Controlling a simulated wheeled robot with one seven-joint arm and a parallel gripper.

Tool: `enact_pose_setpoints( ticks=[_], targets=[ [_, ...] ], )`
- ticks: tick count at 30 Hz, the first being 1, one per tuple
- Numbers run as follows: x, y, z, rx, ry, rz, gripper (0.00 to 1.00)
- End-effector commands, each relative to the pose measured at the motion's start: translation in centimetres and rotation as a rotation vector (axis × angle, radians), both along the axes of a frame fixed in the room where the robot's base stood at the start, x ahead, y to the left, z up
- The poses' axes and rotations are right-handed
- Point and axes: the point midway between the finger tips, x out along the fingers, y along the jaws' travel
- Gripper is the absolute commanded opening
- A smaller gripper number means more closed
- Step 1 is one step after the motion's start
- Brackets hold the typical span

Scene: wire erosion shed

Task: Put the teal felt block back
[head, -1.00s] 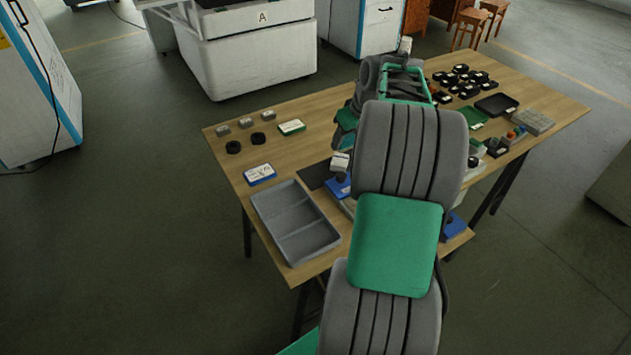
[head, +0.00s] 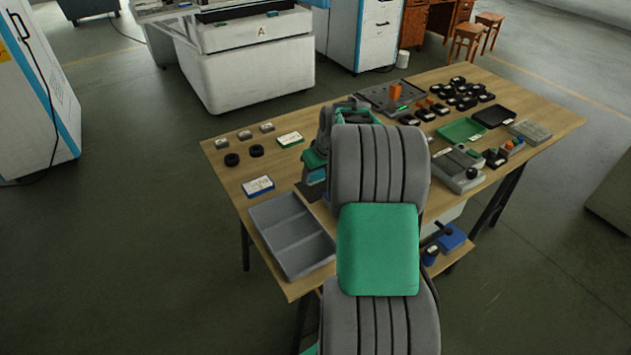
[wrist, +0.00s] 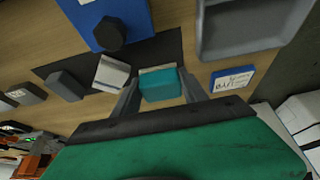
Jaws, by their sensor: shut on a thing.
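The teal felt block (wrist: 160,86) sits between the two fingers of my gripper (wrist: 158,79) in the wrist view, and the gripper is shut on it. A dark mat (wrist: 165,48) lies beyond the block, on the wooden table. I cannot tell whether the block touches the mat or hangs above it. A white-topped block (wrist: 111,73) and a dark grey block (wrist: 65,86) stand left of the gripper.
A grey divided tray (head: 290,236) lies at the table's front left, beside a blue-edged card (head: 258,186). A blue block with a black knob (wrist: 105,20) is near the mat. A green tray (head: 461,130), a black tray (head: 493,116) and several small black parts fill the right.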

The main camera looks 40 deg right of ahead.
Motion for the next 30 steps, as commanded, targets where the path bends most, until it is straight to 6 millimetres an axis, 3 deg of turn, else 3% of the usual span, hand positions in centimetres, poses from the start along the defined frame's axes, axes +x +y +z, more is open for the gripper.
enact_pose_setpoints(
  ticks=[4,14,15,18,25,30],
  targets=[
    [-0.1,0.1,-2.7,0.002,0.003,0.0,0.13],
    [0.0,0.0,-3.4,0.001,0.001,0.0,0.13],
    [0.0,0.0,-3.4,0.001,0.001,0.0,0.51],
    [0.0,0.0,-3.3,0.001,0.001,0.0,0.59],
    [0.0,0.0,-3.3,0.001,0.001,0.0,0.6],
    [-0.5,-0.1,-1.6,-0.001,-0.002,0.0,0.6]
  ],
)
